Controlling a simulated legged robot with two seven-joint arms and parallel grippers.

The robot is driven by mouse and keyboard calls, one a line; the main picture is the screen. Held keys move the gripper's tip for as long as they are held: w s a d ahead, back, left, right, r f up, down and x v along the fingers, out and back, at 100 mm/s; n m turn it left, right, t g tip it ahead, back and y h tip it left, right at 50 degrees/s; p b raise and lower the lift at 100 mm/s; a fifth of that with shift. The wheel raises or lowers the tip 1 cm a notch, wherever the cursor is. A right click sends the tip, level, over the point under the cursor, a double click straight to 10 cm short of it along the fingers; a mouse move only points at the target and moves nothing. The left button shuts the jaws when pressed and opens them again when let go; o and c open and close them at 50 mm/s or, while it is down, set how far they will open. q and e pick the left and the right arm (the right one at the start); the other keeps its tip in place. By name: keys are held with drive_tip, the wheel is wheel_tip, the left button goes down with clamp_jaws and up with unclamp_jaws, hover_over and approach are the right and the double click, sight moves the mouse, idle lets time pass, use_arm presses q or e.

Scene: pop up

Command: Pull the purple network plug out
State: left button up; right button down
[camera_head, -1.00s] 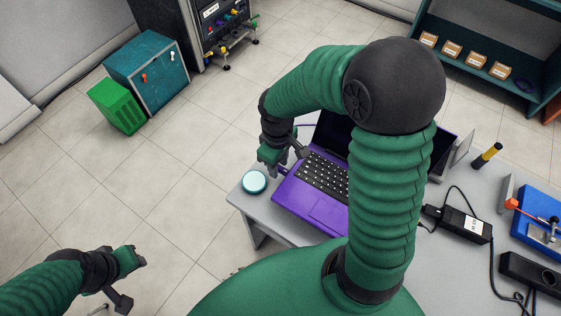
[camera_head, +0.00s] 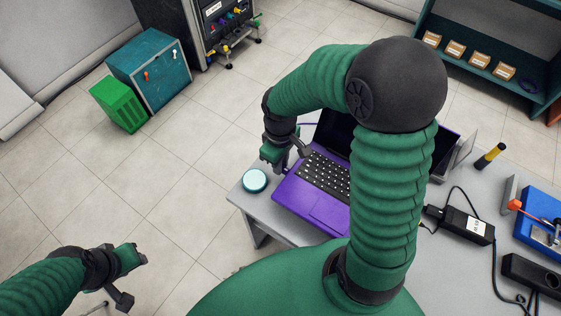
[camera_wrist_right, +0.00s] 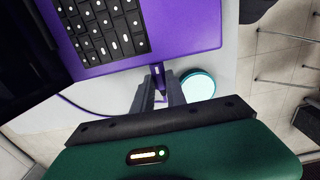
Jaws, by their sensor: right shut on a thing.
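The purple laptop (camera_head: 318,208) lies open on the grey table. My right gripper (camera_head: 288,162) is at its left side edge. In the right wrist view, my right gripper (camera_wrist_right: 158,92) is shut on the purple network plug (camera_wrist_right: 157,76), which sits between the fingers against the laptop's edge (camera_wrist_right: 190,45). I cannot tell how deep the plug sits in its port. A purple cable (camera_wrist_right: 78,107) shows to the left of the fingers. My left gripper (camera_head: 137,278) is open and empty, over the floor at the lower left.
A black power adapter (camera_head: 466,225) and a blue case (camera_head: 540,213) lie at the right.

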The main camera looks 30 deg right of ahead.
drive_tip(key=shift+w, duration=0.1)
drive_tip(key=shift+w+a+p, duration=0.15)
drive_tip(key=shift+w+a, duration=0.2)
drive_tip(key=shift+w, duration=0.45)
drive_tip(key=shift+w+a+p, duration=0.2)
drive_tip(key=shift+w+a, duration=0.15)
drive_tip(key=shift+w, duration=0.5)
drive_tip(key=shift+w+a+p, duration=0.15)
drive_tip(key=shift+w+a, duration=0.2)
drive_tip(key=shift+w, duration=0.45)
